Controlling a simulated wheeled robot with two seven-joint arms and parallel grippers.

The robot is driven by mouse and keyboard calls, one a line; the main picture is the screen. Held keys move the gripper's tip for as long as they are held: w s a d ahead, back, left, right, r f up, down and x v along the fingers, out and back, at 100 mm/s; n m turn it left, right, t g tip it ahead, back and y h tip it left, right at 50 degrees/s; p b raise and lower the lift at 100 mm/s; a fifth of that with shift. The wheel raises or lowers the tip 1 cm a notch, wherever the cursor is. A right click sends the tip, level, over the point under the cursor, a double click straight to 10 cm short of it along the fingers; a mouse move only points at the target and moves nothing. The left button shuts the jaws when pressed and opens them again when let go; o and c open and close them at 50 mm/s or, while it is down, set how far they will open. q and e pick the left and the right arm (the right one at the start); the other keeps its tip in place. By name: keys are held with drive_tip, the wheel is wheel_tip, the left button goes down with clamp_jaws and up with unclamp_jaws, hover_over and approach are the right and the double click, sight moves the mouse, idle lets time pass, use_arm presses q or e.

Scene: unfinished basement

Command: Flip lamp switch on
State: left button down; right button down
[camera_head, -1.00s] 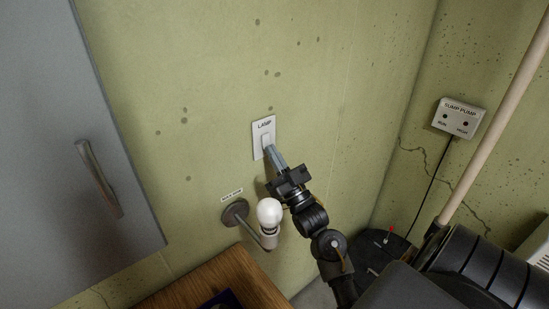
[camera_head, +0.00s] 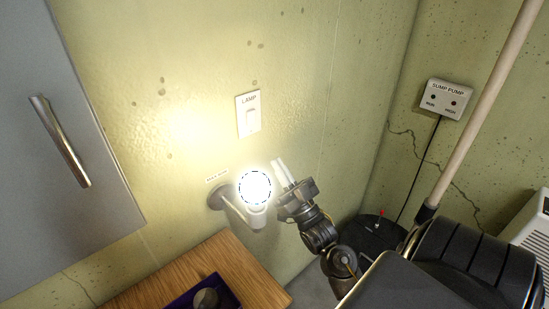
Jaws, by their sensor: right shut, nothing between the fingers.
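The white lamp switch (camera_head: 252,121) is on the green wall under the word LAMP, with nothing in front of it. The lamp bulb (camera_head: 255,188) glows brightly on its wall arm below the switch and lights the wall around it. My right gripper (camera_head: 282,172) is shut and empty, just right of the bulb and below the switch, apart from the switch plate. My left gripper is not in view.
A grey cabinet door with a metal handle (camera_head: 60,142) stands at the left. A wooden top (camera_head: 205,270) with a dark tray (camera_head: 205,295) is below the lamp. A sump pump box (camera_head: 446,99) and a pale pipe (camera_head: 485,110) are at the right.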

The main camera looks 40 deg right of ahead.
drive_tip(key=shift+b+v, duration=0.3)
drive_tip(key=shift+v, duration=0.9)
